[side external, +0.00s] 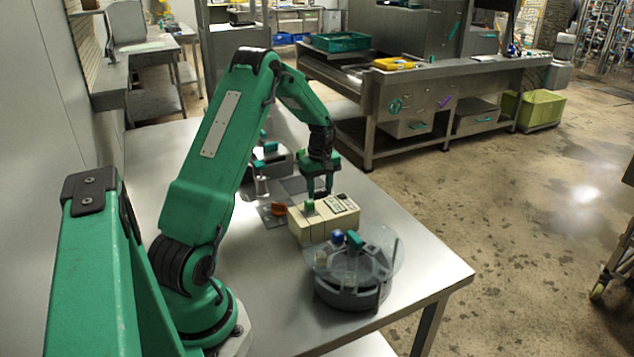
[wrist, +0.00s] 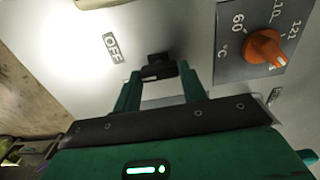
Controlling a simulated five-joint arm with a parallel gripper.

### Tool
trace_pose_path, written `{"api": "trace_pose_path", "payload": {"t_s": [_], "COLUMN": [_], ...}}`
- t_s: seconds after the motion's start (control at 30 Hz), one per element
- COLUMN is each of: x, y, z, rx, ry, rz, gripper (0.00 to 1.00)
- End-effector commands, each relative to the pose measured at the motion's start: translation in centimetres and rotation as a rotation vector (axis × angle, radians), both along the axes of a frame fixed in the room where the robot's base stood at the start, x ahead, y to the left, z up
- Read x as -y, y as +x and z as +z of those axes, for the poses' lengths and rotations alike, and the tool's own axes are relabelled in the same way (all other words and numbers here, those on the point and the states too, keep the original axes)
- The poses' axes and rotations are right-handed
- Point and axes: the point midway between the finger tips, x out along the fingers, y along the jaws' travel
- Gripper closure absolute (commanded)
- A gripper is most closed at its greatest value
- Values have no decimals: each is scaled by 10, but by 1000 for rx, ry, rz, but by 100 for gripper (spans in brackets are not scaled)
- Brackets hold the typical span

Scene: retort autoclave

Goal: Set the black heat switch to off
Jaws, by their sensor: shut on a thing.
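The black heat switch (wrist: 157,60) shows in the wrist view, between the fingertips of my gripper (wrist: 160,75). My gripper's green fingers are shut on it, and the fingers cover part of it. A label reading OFF (wrist: 113,46) is on the pale surface to the upper left of the switch. In the side external view my gripper (side external: 319,190) points down at the table, just behind a cream box (side external: 325,222). The switch cannot be made out in that view.
An orange temperature knob (wrist: 264,48) on a grey dial plate is right of the switch. A round grey vessel (side external: 352,292) with a clear lid stands in front of the cream box. Grey equipment (side external: 272,168) stands behind my gripper. The table's front right (side external: 430,275) is clear.

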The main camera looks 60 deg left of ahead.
Motion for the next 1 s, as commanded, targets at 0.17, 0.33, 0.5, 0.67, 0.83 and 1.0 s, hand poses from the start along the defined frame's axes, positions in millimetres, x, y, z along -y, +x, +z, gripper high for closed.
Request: {"api": "trace_pose_path", "payload": {"t_s": [0.17, 0.33, 0.5, 0.67, 0.83, 1.0], "x": [0, 0, 0, 0, 0, 0], "y": [0, 1, 1, 1, 1, 1], "z": [1, 1, 1, 1, 1, 1], "rx": [0, 0, 0, 0, 0, 0], "ry": [0, 0, 0, 0, 0, 0], "rz": [-167, -311, -422, -487, -517, -523], "gripper": [81, 81, 81, 81, 81, 81]}}
